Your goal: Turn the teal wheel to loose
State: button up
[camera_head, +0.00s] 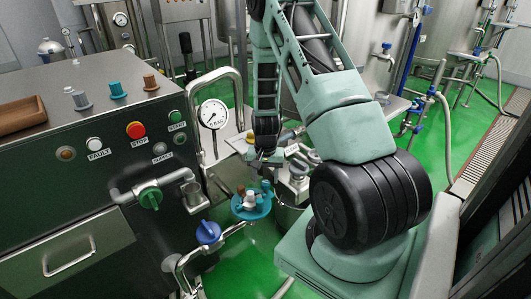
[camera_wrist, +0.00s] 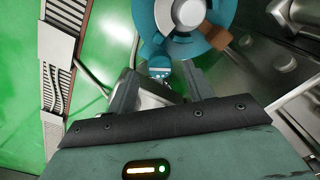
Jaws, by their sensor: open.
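The teal wheel (camera_head: 250,209) stands on the pipework to the right of the steel cabinet. It is a teal disc with a pale hub and brown and teal knobs around it. In the wrist view the wheel (camera_wrist: 222,38) fills the top edge, partly cut off, with its white hub and a brown knob. My gripper (camera_wrist: 160,84) is open, its fingers pointing toward the wheel's near rim. A small teal piece with pale marks shows between and beyond the fingertips. I cannot tell whether they touch it. In the head view my gripper (camera_head: 264,160) is above the wheel, partly hidden.
A blue-handled valve (camera_head: 208,232) is close left of the wheel, and a green-handled valve (camera_head: 150,196) projects from the cabinet (camera_head: 75,165). A pressure gauge (camera_head: 213,114) stands behind on a bent pipe. The green floor (camera_head: 245,255) is open below.

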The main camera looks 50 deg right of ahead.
aim_at(265, 182)
notch_tip(265, 182, up, 16)
jog(key=shift+f, duration=0.2)
jog(key=shift+a, duration=0.1)
dwell(0.5)
jog(key=a+r+n+y, duration=0.1)
jog(key=a+r+n, duration=0.3)
jog(key=a, duration=0.9)
jog(key=a+r+n, duration=0.2)
jog(key=a+n, duration=0.3)
jog(key=a, duration=0.9)
jog(key=s+a+r+n, duration=0.1)
jog(key=s+a+n, duration=0.4)
jog(key=s, duration=0.3)
jog(key=s+a+r+n, duration=0.2)
jog(key=s+a+n, duration=0.3)
jog(key=s+a, duration=0.3)
jog(key=shift+s+a+r, duration=0.3)
jog(key=shift+s, duration=0.2)
